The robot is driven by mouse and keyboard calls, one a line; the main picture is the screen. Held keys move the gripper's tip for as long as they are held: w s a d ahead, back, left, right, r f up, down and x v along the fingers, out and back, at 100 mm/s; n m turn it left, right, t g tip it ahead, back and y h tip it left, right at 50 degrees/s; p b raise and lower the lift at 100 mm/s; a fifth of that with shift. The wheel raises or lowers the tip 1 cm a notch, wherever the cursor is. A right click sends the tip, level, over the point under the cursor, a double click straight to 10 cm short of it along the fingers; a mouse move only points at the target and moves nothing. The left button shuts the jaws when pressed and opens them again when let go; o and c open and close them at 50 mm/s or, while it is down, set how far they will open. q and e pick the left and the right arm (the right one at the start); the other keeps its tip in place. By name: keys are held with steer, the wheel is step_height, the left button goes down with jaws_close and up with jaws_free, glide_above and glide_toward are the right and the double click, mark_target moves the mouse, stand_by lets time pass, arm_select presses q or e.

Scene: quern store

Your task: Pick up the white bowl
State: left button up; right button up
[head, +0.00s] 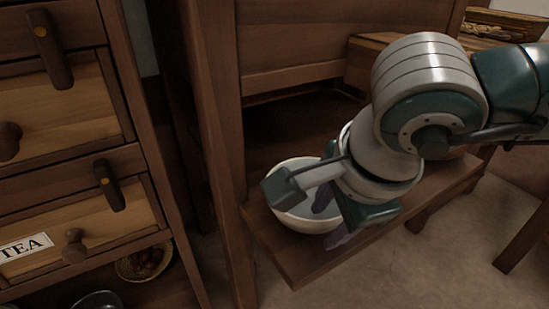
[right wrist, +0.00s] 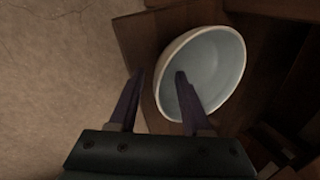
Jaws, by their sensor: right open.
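The white bowl (head: 303,223) stands on a low wooden shelf (head: 310,262) in the head view, partly hidden behind my right gripper. Its inside is pale blue-grey. My right gripper (head: 330,220) is open over the bowl's near right side. In the right wrist view, the bowl (right wrist: 222,62) lies right of centre. One finger of the right gripper (right wrist: 160,75) overlaps the bowl's inside, and the other is outside its rim, so the wall appears between them. I cannot tell whether either finger touches it. My left gripper is not in view.
A wooden drawer cabinet (head: 120,130) with a TEA label (head: 25,247) stands at the left. A wooden post (head: 222,150) rises just left of the bowl. Bare floor (head: 400,255) lies in front of the shelf.

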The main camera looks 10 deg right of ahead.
steer(key=shift+w+a+f, duration=0.1)
steer(key=shift+w+f, duration=0.15)
steer(key=shift+f, duration=0.45)
jaws_close()
stand_by(0.9)
